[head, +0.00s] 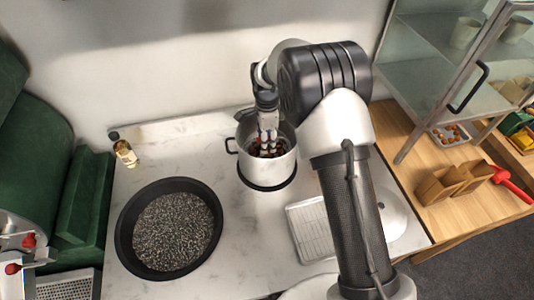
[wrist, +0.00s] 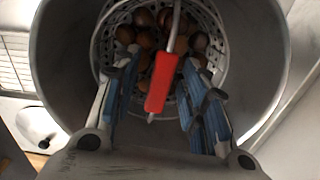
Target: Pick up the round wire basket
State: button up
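The round basket (wrist: 214,27) is pale and perforated, sits inside a steel pot (head: 268,177), and holds several brown chestnuts (wrist: 146,40). A thin metal handle with a red grip (wrist: 162,82) rises from it towards the wrist camera. My gripper (wrist: 158,76) points down into the pot mouth. Its blue-padded fingers stand apart on either side of the red grip, with gaps visible between pads and grip. In the head view my gripper (head: 267,148) is over the pot opening and hides part of the basket.
A black pan (head: 126,222) of dark grains stands left of the pot on the white counter. A small bottle (head: 126,153) is behind it. A glass cabinet (head: 425,90) and wooden blocks (head: 452,182) stand on the wooden counter.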

grip_shut()
dwell(0.4)
jog(key=shift+r, duration=0.1)
